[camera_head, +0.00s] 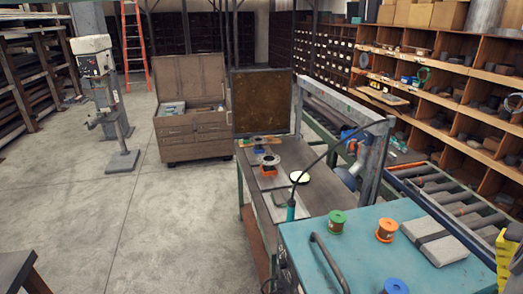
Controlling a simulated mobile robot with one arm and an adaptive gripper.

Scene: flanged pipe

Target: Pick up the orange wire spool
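The orange wire spool (387,230) stands upright on the teal top of a cabinet (330,262) at the lower right. It has orange flanges, and copper-coloured wire shows on it. A spool with a green top (336,221) stands to its left, a short gap away. A spool with a blue top (395,286) is at the bottom edge of the picture, partly cut off. My gripper is not in view.
A grey block with a dark strap (435,240) lies right of the orange spool. A dark handle bar (328,262) runs along the cabinet's left side. Behind are a workbench (318,192) and a roller conveyor (450,192). Open floor (150,220) lies left.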

